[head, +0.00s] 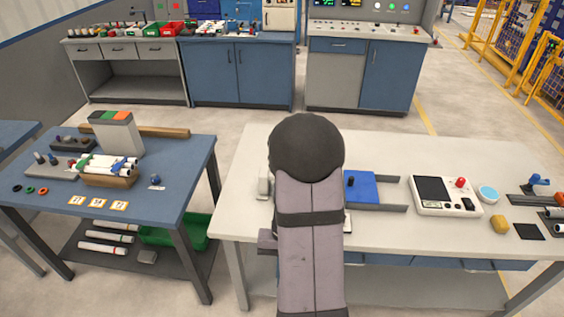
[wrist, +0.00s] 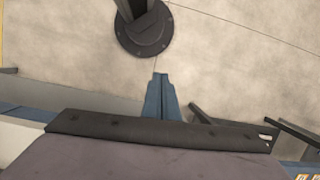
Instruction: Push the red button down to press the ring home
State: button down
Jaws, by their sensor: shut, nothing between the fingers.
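A white box with a dark screen (head: 446,196) stands on the right half of the pale table in the head view. A red button (head: 461,182) sticks up from its back right part. I cannot tell whether a ring is at this box. Several small rings, one of them red (head: 42,191) and one green (head: 29,190), lie on the blue table at the left. My grey arm link and its round black joint fill the middle of the head view and hide part of the pale table.
A blue block fixture (head: 365,187) with grey rails stands right of my arm. A light blue round dish (head: 488,194) and a yellow block (head: 500,225) are beside the white box. The pale table's left front (head: 240,220) is clear. The wrist view shows mostly floor (wrist: 230,50).

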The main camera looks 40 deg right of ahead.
jog(key=w+d+r+m+t+h+p, duration=0.15)
jog(key=w+d+t, duration=0.25)
jog(key=w+d, duration=0.65)
jog(key=w+d+r+m+t, duration=0.1)
jog(key=w+d+m+t, duration=0.2)
jog(key=w+d, duration=0.75)
jog(key=w+d+r+n+t+h, duration=0.1)
jog(key=w+d+r, duration=0.4)
jog(key=w+r, duration=0.5)
jog(key=r+t+h, duration=0.1)
jog(key=t, duration=0.1)
jog(key=shift+w+d+t, duration=0.2)
jog(key=shift+w+t, duration=0.2)
jog(key=shift+n, duration=0.35)
jog(key=shift+f, duration=0.1)
notch_tip(320, 180, down, 8)
jog(key=b, duration=0.4)
jog(key=shift+r, duration=0.25)
jog(key=shift+f+b, duration=0.6)
jog(key=shift+b, duration=0.2)
